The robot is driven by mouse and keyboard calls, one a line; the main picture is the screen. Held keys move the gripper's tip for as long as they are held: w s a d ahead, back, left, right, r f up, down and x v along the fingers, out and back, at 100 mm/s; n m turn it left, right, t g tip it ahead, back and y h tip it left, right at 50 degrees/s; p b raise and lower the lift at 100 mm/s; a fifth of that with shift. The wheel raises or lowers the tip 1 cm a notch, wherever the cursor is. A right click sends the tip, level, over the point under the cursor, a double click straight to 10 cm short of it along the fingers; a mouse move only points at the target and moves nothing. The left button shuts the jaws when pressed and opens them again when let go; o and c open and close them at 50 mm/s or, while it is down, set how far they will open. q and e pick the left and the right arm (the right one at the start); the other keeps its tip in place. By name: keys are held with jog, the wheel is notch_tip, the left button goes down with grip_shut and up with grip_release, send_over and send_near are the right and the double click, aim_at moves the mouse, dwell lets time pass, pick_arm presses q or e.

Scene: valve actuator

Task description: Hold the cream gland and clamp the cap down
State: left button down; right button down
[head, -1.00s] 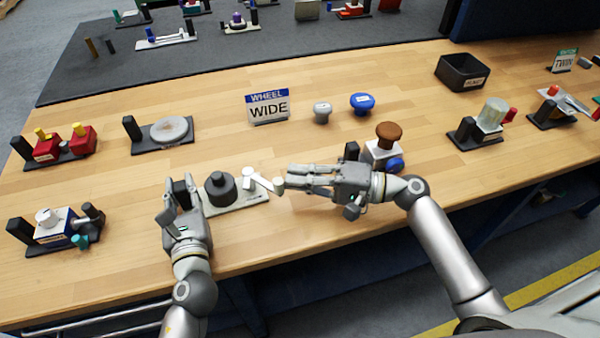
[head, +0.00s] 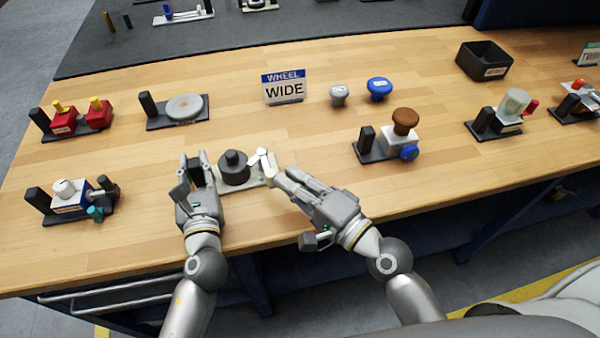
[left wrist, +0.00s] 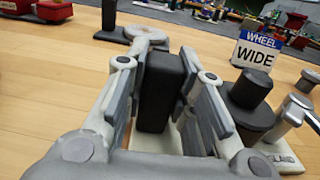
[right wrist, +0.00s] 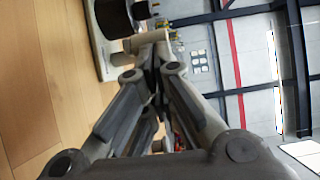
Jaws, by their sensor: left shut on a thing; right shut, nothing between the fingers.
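The cream gland's base (head: 252,183) lies near the front of the bench, with a black stepped cap (head: 234,169) upright on it. In the left wrist view the cap (left wrist: 247,102) stands right of my fingers, and the base bears the word GLAND. My left gripper (head: 196,167) is shut on the black upright block (left wrist: 160,92) at the base's left end. The pale clamp lever (head: 264,159) is at the base's right end. My right gripper (head: 270,178) is shut and empty, its tips close beside the lever. Whether they touch cannot be told.
A fixture with a brown knob (head: 405,121) stands to the right. A blue-white fixture (head: 70,200) is at front left, and a disc fixture (head: 184,108) is behind the gland. The WHEEL WIDE sign (head: 284,88) stands farther back. Bench between is clear.

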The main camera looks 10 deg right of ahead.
aim_at(269, 180)
jog(key=a, duration=0.1)
jog(key=s+a, duration=0.1)
jog(key=a, duration=0.1)
jog(key=shift+w+a, duration=0.1)
jog(key=shift+a, duration=1.8)
